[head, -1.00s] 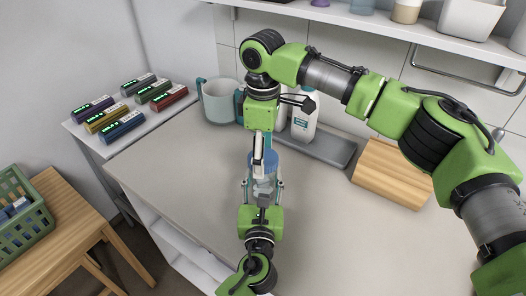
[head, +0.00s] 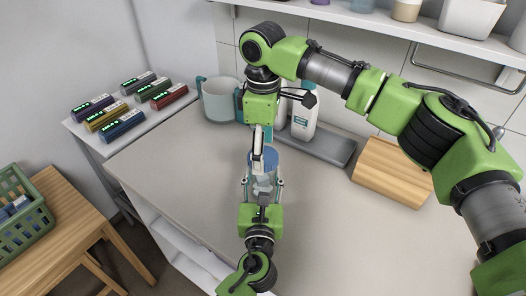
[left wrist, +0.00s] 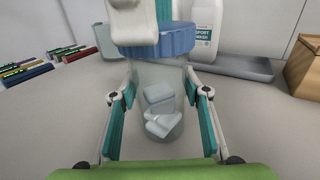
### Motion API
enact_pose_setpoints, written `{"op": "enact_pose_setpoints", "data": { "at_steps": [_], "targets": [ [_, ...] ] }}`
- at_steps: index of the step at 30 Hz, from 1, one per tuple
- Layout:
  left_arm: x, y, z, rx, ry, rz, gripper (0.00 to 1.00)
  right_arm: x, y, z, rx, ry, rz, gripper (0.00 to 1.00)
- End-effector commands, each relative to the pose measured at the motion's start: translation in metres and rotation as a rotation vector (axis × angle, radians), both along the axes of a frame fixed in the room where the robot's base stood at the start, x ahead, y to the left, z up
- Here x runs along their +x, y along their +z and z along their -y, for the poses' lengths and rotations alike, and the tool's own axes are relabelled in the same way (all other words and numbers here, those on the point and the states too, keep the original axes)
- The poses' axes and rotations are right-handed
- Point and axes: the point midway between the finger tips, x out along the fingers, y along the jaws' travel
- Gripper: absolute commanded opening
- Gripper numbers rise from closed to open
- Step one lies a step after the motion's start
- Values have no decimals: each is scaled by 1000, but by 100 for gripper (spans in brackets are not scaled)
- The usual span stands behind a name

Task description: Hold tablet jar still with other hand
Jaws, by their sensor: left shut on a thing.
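The tablet jar (head: 263,188) is clear with a blue lid (head: 270,160) and stands upright on the counter. Pale tablets (left wrist: 160,108) lie inside it in the left wrist view. My left gripper (head: 263,186) is shut on the jar's body from the front, one finger on each side. My right gripper (head: 259,150) points down from above at the lid. One of its fingers covers part of the lid in the left wrist view. Whether its fingers close on the lid is hidden.
A white bottle (head: 304,120) stands on a grey tray (head: 325,148) behind the jar. A pale jug (head: 220,103) is behind to the left, and a wooden block (head: 390,172) is to the right. Several coloured boxes (head: 122,125) lie on the left. The front right counter is clear.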

Motion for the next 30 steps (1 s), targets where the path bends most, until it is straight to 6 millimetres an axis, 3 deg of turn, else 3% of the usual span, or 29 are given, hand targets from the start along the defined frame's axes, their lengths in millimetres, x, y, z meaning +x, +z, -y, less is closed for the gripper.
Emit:
{"op": "enact_pose_setpoints", "data": {
  "at_steps": [9, 15, 28, 29, 30],
  "targets": [
    [0, 0, 0, 0, 0, 1, 0, 1, 66, -1, 2, 0, 2, 70],
    [0, 0, 0, 0, 0, 1, 0, 1, 98, -1, 1, -1, 1, 70],
    [0, 0, 0, 0, 0, 1, 0, 0, 110, 0, 0, 1, 0, 70],
    [0, 0, 0, 0, 0, 1, 45, 0, 110, 0, 0, 1, 0, 70],
    [0, 0, 0, 0, 0, 1, 56, 0, 110, 0, 0, 1, 0, 70]
  ]
}}
